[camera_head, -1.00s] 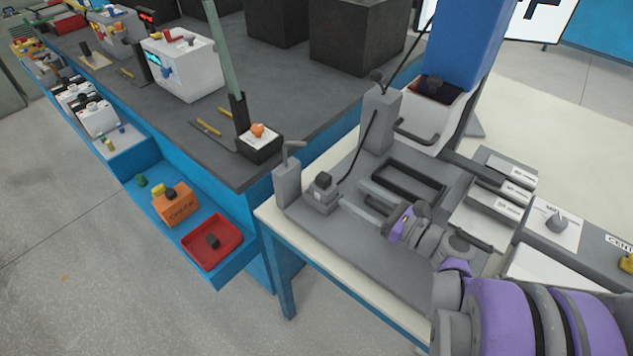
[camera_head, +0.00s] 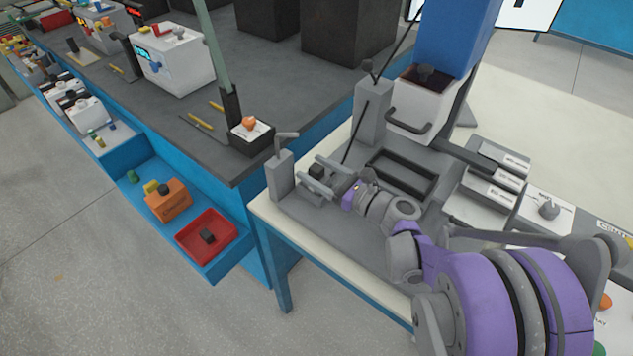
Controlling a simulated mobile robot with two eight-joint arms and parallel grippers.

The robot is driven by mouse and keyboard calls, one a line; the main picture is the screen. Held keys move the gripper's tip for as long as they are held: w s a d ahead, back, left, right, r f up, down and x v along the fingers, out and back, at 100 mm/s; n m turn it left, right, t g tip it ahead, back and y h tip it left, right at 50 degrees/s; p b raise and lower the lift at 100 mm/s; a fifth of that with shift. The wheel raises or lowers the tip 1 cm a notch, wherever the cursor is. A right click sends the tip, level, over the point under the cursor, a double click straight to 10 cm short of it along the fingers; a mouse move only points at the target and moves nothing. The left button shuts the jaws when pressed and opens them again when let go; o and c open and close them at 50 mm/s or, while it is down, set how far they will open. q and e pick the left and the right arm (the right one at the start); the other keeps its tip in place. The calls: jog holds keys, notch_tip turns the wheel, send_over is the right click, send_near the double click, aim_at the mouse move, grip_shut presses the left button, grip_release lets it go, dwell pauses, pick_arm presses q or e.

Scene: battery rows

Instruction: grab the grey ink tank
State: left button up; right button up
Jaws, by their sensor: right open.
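The grey ink tank (camera_head: 316,173) appears to be the small grey block with a black cap on the grey plate of the printing machine. My right gripper (camera_head: 318,178) is open at it, with one finger on its far side and one on its near side. The fingers and wrist hide much of the tank's body. I cannot tell whether the fingers touch it. My left gripper is not in view.
A grey post with a handle (camera_head: 280,176) stands just left of the tank. A taller grey block (camera_head: 373,112) and a black rectangular frame (camera_head: 401,172) lie behind and right. A red tray (camera_head: 206,238) and an orange box (camera_head: 168,202) sit on the blue ledge at left.

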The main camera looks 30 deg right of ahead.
grip_shut()
dwell(0.4)
